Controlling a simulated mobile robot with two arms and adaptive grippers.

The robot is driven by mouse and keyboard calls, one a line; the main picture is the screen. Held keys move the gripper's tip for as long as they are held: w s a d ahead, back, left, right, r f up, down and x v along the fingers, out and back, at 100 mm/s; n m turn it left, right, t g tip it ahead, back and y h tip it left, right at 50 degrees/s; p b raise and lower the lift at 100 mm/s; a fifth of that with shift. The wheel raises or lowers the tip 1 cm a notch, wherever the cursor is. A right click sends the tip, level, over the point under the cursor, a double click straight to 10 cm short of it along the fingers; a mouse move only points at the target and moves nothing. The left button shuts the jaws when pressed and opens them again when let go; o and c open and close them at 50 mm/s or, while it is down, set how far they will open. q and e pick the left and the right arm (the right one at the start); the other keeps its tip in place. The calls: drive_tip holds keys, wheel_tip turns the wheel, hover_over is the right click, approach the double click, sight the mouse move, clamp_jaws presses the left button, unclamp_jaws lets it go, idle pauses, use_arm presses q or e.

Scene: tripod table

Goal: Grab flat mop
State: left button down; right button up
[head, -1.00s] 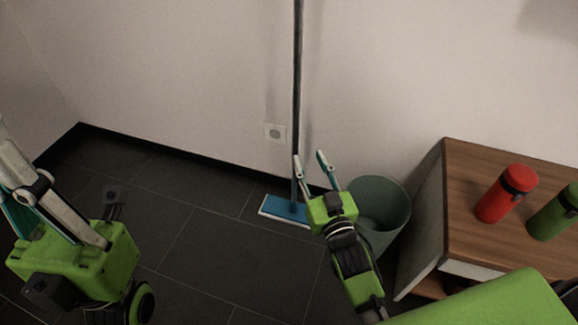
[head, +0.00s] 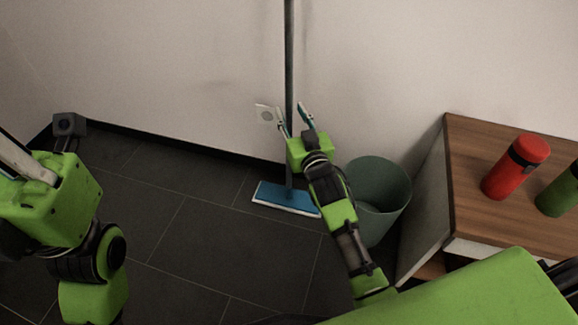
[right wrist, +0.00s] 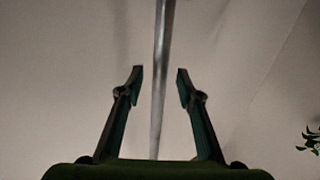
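The flat mop leans against the wall, its dark pole (head: 289,55) upright and its blue, white-edged head (head: 287,197) flat on the floor. My right gripper (head: 290,108) is at the lower part of the pole, fingers pointing up and apart. In the right wrist view the grey pole (right wrist: 163,40) runs through the gap between the open fingers (right wrist: 160,71), with space on both sides. How deep it sits between them is hard to tell. My left gripper (head: 22,160) is at the left edge, partly cut off, away from the mop.
A grey-green bin (head: 380,185) stands on the floor just right of my right gripper. A wooden cabinet (head: 480,150) at the right carries a red bottle (head: 515,168) and a green bottle (head: 560,190). The floor at centre left is clear.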

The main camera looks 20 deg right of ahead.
drive_tip(key=shift+w+b, duration=0.45)
drive_tip(key=shift+w, duration=0.75)
clamp_jaws()
drive_tip(key=shift+r, duration=0.25)
drive_tip(key=shift+r, duration=0.1)
